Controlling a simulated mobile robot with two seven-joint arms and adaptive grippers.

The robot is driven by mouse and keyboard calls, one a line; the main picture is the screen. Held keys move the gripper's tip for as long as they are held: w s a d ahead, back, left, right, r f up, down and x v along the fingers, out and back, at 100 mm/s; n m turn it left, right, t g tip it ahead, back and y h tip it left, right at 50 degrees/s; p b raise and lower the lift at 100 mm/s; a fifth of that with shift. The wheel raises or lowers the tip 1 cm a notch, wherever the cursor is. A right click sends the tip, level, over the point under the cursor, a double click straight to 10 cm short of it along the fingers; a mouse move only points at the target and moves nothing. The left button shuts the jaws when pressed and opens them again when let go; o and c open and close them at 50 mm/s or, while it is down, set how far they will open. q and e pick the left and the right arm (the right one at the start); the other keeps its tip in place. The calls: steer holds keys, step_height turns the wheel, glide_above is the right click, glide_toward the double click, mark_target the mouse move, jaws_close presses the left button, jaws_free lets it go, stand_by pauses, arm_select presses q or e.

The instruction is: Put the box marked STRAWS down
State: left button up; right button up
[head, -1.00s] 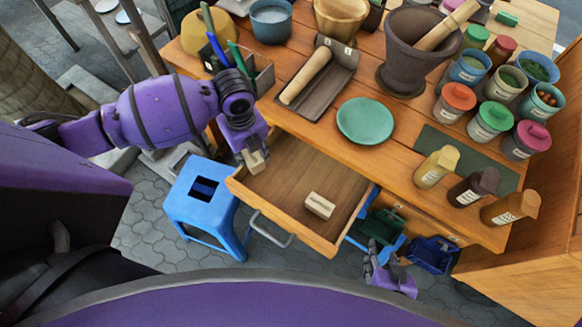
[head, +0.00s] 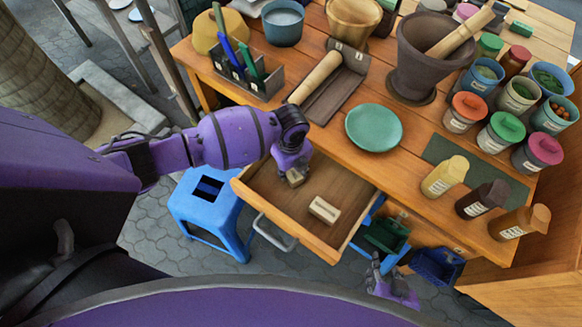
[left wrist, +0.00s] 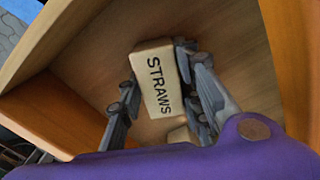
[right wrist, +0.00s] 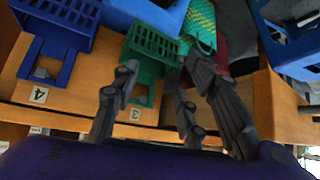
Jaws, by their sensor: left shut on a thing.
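The pale box marked STRAWS (left wrist: 157,82) is between the fingers of my left gripper (left wrist: 158,78), which is shut on it. In the head view the STRAWS box (head: 295,180) is over the inside of the open wooden drawer (head: 262,199), near its left side. I cannot tell whether it touches the drawer floor. A second pale box (head: 324,209) lies in the drawer, to the right. My right gripper (right wrist: 160,80) is open and empty; in the head view it is low, right of the drawer.
A blue stool (head: 206,205) stands left of the drawer. A green plate (head: 374,127), a mortar (head: 418,67) and several bottles and jars crowd the tabletop. A green crate (right wrist: 150,52) and a blue crate (right wrist: 64,22) are near my right gripper. The drawer's middle has bare floor.

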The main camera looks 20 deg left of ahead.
arm_select(q)
steer(key=shift+f, duration=0.1)
steer(key=o, duration=1.1)
steer(key=shift+w, duration=0.1)
steer(key=shift+o, duration=0.2)
step_height(320, 180, up, 12)
steer(key=shift+r+p, duration=0.2)
steer(key=shift+p, duration=0.25)
